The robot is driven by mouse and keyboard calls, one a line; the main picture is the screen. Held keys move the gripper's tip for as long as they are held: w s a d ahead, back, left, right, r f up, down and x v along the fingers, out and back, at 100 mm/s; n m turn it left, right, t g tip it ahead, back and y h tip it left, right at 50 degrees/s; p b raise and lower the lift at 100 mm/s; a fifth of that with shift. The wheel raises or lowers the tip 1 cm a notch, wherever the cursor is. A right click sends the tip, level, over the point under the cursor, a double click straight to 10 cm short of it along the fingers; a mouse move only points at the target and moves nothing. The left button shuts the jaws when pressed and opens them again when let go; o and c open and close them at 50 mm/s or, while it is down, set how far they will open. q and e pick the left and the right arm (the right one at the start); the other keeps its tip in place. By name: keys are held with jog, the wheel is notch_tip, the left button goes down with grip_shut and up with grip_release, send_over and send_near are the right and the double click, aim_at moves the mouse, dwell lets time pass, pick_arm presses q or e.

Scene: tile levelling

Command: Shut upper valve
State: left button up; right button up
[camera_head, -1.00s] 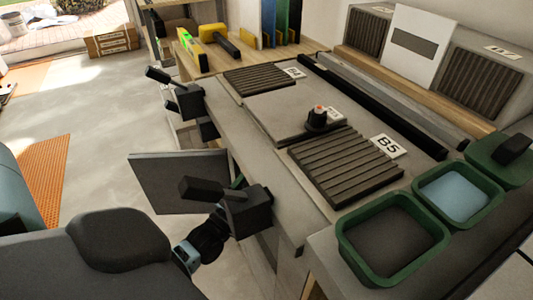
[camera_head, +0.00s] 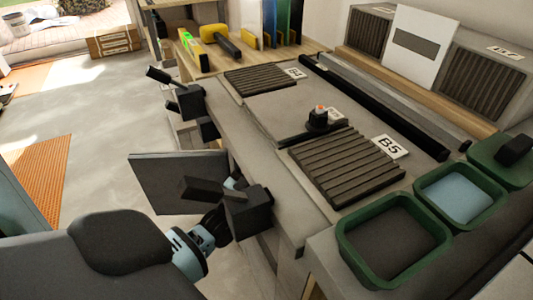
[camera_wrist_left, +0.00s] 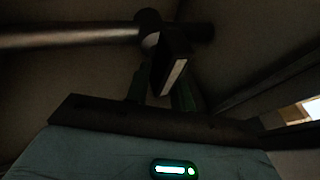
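In the left wrist view a grey pipe (camera_wrist_left: 70,36) runs in from the left to a dark round valve body (camera_wrist_left: 150,27). A dark flat valve handle (camera_wrist_left: 172,62) with a pale edge hangs tilted from it. Whether this is the upper valve cannot be told. My left gripper (camera_wrist_left: 161,88) has its two green fingers apart, with the handle's lower end in the gap between them; contact is too dark to tell. In the head view my left wrist (camera_head: 190,252) reaches to the bench's near side, and its fingers are hidden there. My right gripper is out of view.
A dark panel (camera_head: 180,182) stands out from the bench front beside my left wrist. Black lever blocks (camera_head: 248,212) sit at the bench edge, close to the wrist. Green bins (camera_head: 345,243) and ribbed plates (camera_head: 345,168) are on top.

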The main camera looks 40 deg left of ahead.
pick_arm(q)
jog(key=shift+c, duration=0.7)
jog(key=shift+r+n+p, duration=0.15)
jog(key=shift+n+p, duration=0.35)
jog(key=shift+p, duration=0.2)
jog(key=shift+a+y, duration=0.1)
jog(key=shift+y, duration=0.3)
jog(key=shift+n, duration=0.3)
jog(key=o, duration=0.9)
jog(key=shift+o, duration=0.4)
